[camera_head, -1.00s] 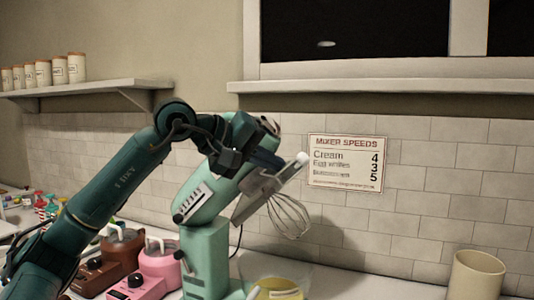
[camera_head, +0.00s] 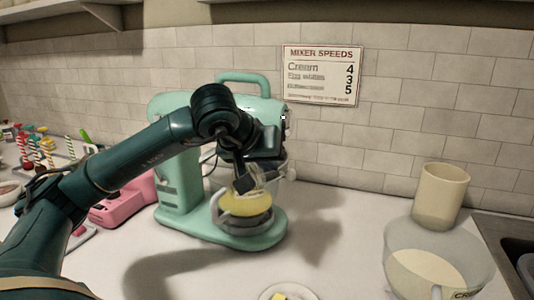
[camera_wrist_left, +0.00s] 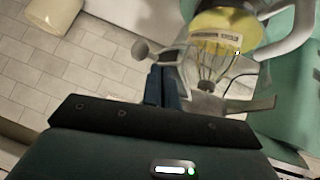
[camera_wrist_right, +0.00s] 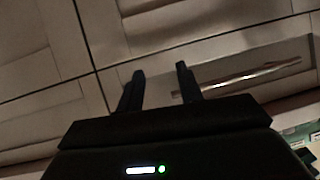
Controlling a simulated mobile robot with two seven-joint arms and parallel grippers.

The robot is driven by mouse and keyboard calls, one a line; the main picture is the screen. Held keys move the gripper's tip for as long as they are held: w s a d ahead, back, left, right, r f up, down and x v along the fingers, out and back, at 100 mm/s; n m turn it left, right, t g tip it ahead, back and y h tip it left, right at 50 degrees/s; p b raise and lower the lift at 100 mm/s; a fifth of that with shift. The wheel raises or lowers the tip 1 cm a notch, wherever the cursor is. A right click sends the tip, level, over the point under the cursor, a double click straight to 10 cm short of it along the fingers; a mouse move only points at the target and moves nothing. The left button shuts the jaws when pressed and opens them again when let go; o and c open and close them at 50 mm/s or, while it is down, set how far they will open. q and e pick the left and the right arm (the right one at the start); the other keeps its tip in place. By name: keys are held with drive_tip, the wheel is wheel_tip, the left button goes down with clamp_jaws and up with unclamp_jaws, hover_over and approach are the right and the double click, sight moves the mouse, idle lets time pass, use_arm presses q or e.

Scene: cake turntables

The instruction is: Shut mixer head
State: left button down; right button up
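The mint-green mixer (camera_head: 178,185) stands on the counter. Its head (camera_head: 170,105) is down and looks about level, its front partly hidden behind my left arm. The whisk (camera_wrist_left: 212,65) reaches into the mixer bowl (camera_head: 225,212), which holds yellow batter (camera_head: 246,203). My left gripper (camera_head: 250,178) is at the front of the head, above the bowl. In the left wrist view its fingers (camera_wrist_left: 164,80) are together beside a grey bracket with a round knob (camera_wrist_left: 140,50); I see nothing clearly between them. My right gripper (camera_wrist_right: 158,80) is open and empty, facing cabinet fronts.
A clear bowl of cream (camera_head: 435,265) and a beige canister (camera_head: 440,195) stand at the right, near the sink (camera_head: 510,235). A small plate (camera_head: 288,290) lies at the front. The counter between is clear.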

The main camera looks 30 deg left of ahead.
use_arm(q)
drive_tip(key=shift+s+d+f+b, duration=0.1)
drive_tip(key=shift+f+b, duration=0.2)
drive_tip(key=shift+f, duration=0.6)
drive_tip(key=shift+s, duration=0.1)
drive_tip(key=v, duration=1.3)
drive_tip(key=shift+r, duration=0.5)
